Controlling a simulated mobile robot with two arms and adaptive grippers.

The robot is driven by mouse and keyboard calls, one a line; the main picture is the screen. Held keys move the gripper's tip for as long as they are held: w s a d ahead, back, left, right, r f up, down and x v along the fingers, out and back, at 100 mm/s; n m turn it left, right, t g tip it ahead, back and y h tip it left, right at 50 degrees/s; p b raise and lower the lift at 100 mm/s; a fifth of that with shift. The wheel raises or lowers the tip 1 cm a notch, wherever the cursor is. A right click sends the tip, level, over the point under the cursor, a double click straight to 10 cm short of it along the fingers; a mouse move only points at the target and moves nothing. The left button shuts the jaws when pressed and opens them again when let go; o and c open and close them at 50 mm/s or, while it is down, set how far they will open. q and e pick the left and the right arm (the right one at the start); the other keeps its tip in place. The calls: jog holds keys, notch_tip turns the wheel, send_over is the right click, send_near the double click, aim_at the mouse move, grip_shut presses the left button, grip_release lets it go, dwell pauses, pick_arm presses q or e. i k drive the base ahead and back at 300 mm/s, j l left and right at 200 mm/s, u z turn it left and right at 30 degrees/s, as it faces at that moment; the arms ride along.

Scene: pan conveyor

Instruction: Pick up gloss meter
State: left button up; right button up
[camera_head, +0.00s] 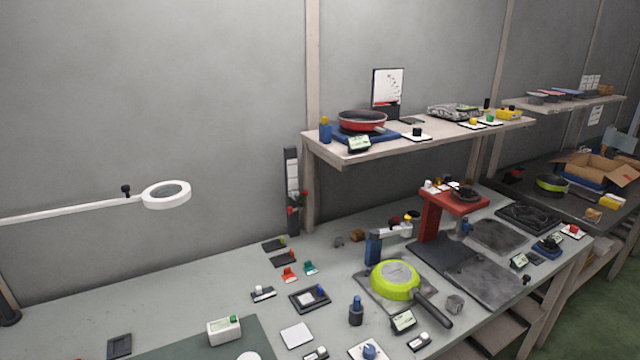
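No label shows which item is the gloss meter. A small white box-shaped device (225,331) with a green part on top sits at the near left of the workbench, by the dark green mat; it may be the gloss meter. A small dark device with a pale display (403,321) stands near the pan handle and could also be a meter. Neither of my grippers shows in the head view.
A lime-green pan (396,280) lies upside down on the grey workbench (170,305), its handle pointing to the near right. A magnifier lamp (166,194) reaches in from the left. A red stand (430,217) and a shelf (345,156) are behind. The bench's left side is mostly clear.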

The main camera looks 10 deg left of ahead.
aim_at(219, 331)
jog(key=k+u, duration=0.2)
jog(key=u, duration=0.15)
jog(key=k+j+u, duration=0.15)
jog(key=u, duration=0.2)
jog(key=k+j+u, duration=0.15)
jog(key=u, duration=0.2)
